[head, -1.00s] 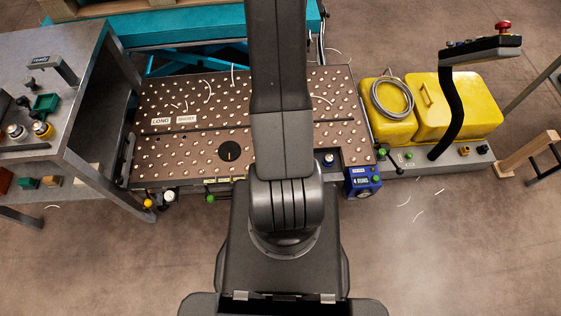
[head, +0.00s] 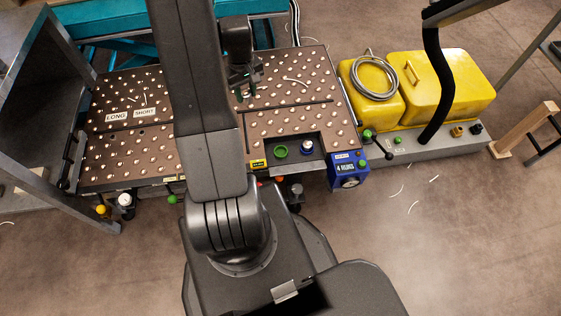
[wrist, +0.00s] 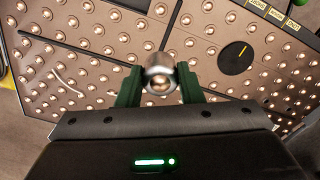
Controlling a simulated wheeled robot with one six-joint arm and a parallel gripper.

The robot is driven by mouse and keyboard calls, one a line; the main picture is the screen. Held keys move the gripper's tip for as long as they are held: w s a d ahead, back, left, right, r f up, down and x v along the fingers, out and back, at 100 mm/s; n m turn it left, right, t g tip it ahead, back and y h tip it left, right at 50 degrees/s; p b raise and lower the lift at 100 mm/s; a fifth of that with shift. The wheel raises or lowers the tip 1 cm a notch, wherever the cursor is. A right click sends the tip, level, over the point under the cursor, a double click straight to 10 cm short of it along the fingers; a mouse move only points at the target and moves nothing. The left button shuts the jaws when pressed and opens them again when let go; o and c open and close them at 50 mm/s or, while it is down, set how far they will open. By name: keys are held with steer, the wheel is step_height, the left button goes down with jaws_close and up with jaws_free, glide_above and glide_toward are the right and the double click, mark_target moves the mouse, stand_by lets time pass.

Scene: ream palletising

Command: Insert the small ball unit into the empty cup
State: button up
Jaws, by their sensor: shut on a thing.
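My gripper (wrist: 160,80) has green fingers shut on the small ball unit (wrist: 160,73), a silver housing with a shiny ball, in the wrist view. In the head view my gripper (head: 246,88) hangs over the back middle of the brown ball table (head: 210,112); the ball unit cannot be made out there. The wrist view shows the table top (wrist: 150,33) beyond the fingers, with rows of shiny balls. I cannot pick out the empty cup; the gripper and my arm hide part of the table.
A black disc with a yellow mark (wrist: 235,56) lies in the table top.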

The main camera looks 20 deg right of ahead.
steer(key=s+d+f+n+b, duration=0.1)
steer(key=s+d+f+b, duration=0.35)
steer(key=f, duration=0.25)
steer(key=s+d+f+n+b, duration=0.1)
steer(key=s+d+f+b, duration=0.3)
steer(key=f+b, duration=0.35)
steer(key=f, duration=0.2)
steer(key=f+b, duration=0.1)
steer(key=f, duration=0.2)
steer(key=f+b, duration=0.1)
steer(key=f, duration=0.3)
steer(key=shift+w+a+f, duration=0.1)
steer(key=shift+a, duration=0.15)
steer(key=o, duration=1)
steer(key=shift+o, duration=0.2)
step_height(320, 180, up, 12)
steer(key=p, duration=0.4)
steer(key=shift+p, duration=0.3)
